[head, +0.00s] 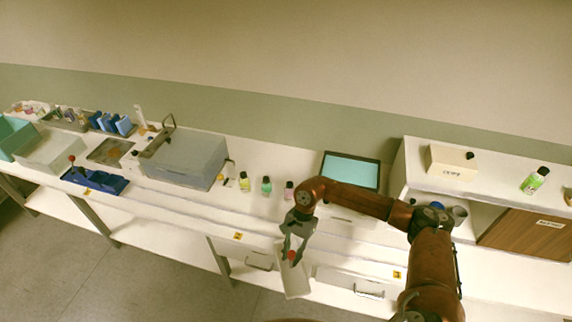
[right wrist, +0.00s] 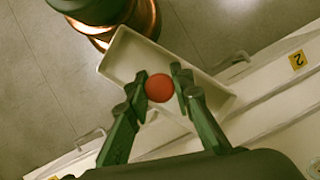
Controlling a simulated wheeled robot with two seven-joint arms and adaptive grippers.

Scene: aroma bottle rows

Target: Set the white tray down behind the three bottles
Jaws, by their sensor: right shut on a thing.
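My right gripper (head: 292,254) is shut on the red knob (right wrist: 159,88) of the white tray (head: 294,283). The tray hangs tilted in front of the bench's front edge, over the floor side. In the right wrist view the white tray (right wrist: 127,55) spans the picture under the fingers, with the knob between the fingertips. Three small bottles stand in a row on the bench behind the gripper: a yellow-green one (head: 244,182), a green one (head: 266,186) and a pink one (head: 289,190). My left gripper is not in view.
A grey box-shaped device (head: 187,160) stands left of the bottles. A dark-framed screen (head: 351,170) stands to their right, close to my right arm. The bench strip behind the bottles (head: 270,160) looks clear. A blue tray (head: 95,181) lies further left.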

